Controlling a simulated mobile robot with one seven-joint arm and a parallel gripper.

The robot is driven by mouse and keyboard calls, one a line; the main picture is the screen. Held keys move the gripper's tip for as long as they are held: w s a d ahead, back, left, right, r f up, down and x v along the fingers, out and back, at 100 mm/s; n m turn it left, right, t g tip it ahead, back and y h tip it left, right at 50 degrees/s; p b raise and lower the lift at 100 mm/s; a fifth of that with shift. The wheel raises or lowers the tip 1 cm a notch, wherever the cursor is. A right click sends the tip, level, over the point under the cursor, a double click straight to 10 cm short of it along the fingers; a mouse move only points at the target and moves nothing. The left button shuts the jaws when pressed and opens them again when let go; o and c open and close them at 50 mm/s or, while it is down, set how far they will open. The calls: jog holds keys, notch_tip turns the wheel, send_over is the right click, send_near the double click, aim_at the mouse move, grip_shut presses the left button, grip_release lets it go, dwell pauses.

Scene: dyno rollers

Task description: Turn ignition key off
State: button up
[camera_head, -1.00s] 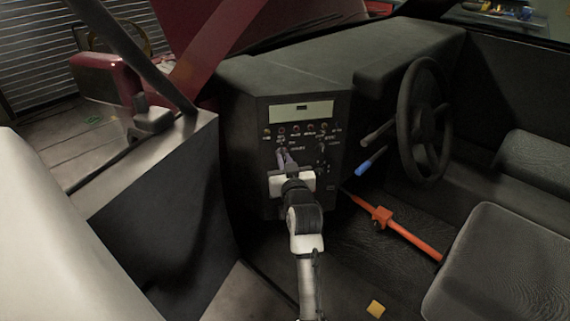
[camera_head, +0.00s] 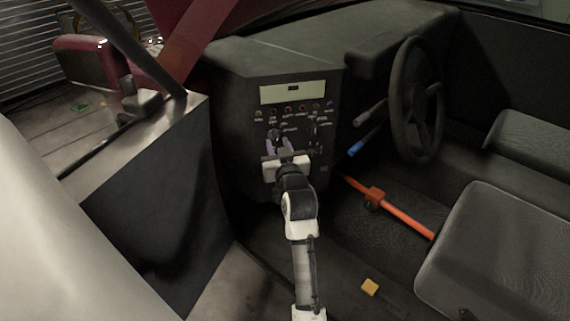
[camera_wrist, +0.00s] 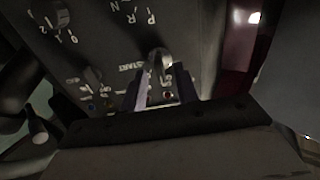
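The dark control panel (camera_head: 300,165) stands left of the steering wheel. The small ignition switch beside the START label (camera_wrist: 159,62) shows as a grey knob in the wrist view. My gripper (camera_head: 276,142) reaches up to the panel's left part. In the wrist view, the two purple-grey fingers of my gripper (camera_wrist: 161,78) are apart, one on each side of the switch, with a gap visible between them. Whether either finger touches the switch is hard to tell. In the head view, the switch is small and partly hidden by the fingers.
A row of small coloured indicators (camera_head: 288,109) lies above the gripper. A second selector with P, R, N marks (camera_wrist: 147,19) is nearby. The steering wheel (camera_head: 416,100), blue-tipped lever (camera_head: 356,148), orange bar (camera_head: 395,212) and seat (camera_head: 495,255) are to the right.

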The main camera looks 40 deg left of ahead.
jog(key=b+v, duration=0.2)
jog(key=v, duration=1)
jog(key=shift+s, duration=0.15)
jog(key=shift+d, duration=0.1)
